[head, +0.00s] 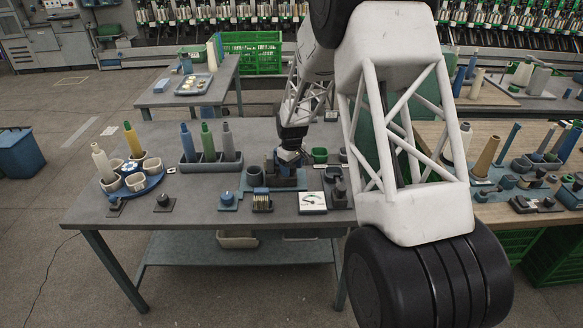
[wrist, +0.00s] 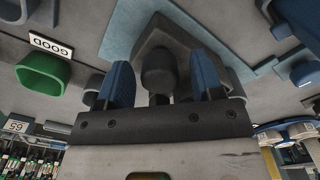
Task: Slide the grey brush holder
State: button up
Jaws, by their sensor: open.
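My gripper (head: 289,158) is over the middle of the near table in the head view. In the wrist view its two blue fingers (wrist: 160,84) are open, one on each side of a dark grey rounded knob (wrist: 158,62). The knob stands in front of a grey angular block (wrist: 180,40) on a blue-grey plate (wrist: 128,24). I cannot tell for sure whether this grey piece is the brush holder. Contact between fingers and knob is not clear. In the head view my gripper partly hides the grey block and its base (head: 285,182).
A green cup (wrist: 42,73) beside a GOOD label (wrist: 51,44) is close to my gripper. A rack with three cones (head: 210,163) and a blue round tray (head: 150,183) stand left. A white gauge card (head: 312,202) lies in front.

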grip_shut()
jog(key=shift+d, duration=2.35)
grip_release()
jog(key=shift+r, duration=0.15)
notch_tip(320, 180, up, 8)
jog(key=shift+f, duration=0.2)
